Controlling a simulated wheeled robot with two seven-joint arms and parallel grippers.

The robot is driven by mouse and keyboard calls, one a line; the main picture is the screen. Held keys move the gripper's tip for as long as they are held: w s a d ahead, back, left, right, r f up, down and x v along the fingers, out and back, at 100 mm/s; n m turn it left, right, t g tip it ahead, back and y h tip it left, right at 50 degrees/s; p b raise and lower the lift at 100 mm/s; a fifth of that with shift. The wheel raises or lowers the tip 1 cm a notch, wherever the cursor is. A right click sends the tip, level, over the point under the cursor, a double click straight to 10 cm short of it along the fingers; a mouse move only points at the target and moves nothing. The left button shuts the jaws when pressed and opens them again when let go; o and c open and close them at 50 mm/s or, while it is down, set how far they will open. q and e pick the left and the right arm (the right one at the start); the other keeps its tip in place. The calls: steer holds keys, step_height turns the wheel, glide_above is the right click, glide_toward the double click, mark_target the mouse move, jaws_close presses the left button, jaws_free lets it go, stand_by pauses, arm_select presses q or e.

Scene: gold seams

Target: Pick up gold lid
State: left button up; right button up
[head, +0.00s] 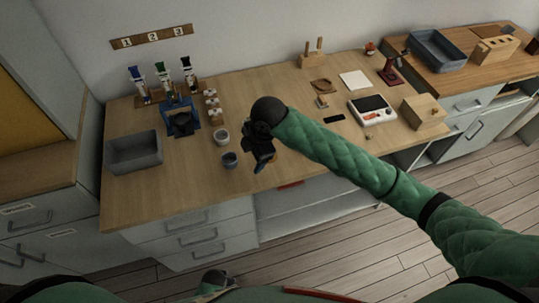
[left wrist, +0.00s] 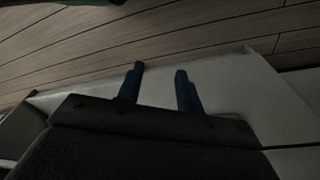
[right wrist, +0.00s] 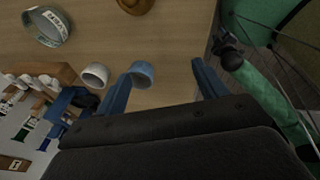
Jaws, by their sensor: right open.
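I cannot make out a gold lid for sure in any view. A brown-gold rounded thing (right wrist: 136,5), cut off by the top edge of the right wrist view, may be it; it lies on the wooden worktop. My right gripper (head: 259,163) is above the worktop near its front edge, to the right of two small cups, and is open and empty. Its spread fingers show in the right wrist view (right wrist: 163,82). My left gripper (left wrist: 157,75) is low over the floor and a pale surface, fingers apart with nothing between them.
A white cup (head: 221,137) and a blue-grey cup (head: 230,160) stand left of my right gripper. A patterned ring-shaped bowl (right wrist: 45,26) is beyond them. A grey bin (head: 134,152) is at the left, a white device (head: 371,109) at the right. My right arm hides part of the worktop.

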steer(key=w+d+n+h, duration=0.1)
steer(key=w, duration=0.1)
steer(key=w+d+r+n+h, duration=0.1)
steer(key=w+d, duration=0.1)
steer(key=w+d+n, duration=0.1)
steer(key=shift+w+d+r+n+g+h, duration=0.3)
steer(key=shift+w+d+h, duration=0.05)
steer(key=shift+w+h, duration=0.05)
steer(key=shift+w+d, duration=0.2)
steer(key=shift+d, duration=0.15)
steer(key=shift+f, duration=0.2)
steer(key=shift+f+p, duration=0.3)
steer(key=shift+f, duration=0.45)
steer(key=shift+f+p, duration=0.35)
steer(key=shift+f, duration=0.1)
steer(key=f, duration=0.1)
steer(key=f+p, duration=0.2)
steer(key=shift+s+a+f, duration=0.2)
steer(key=shift+s+f, duration=0.1)
steer(key=shift+f, duration=0.05)
arm_select(q)
steer(key=s+a+f, duration=0.3)
steer(key=f, duration=0.4)
steer(key=shift+a+f+t, duration=0.25)
steer(key=shift+f+t, duration=0.05)
arm_select(e)
steer(key=shift+f, duration=0.55)
arm_select(q)
steer(key=shift+s, duration=0.1)
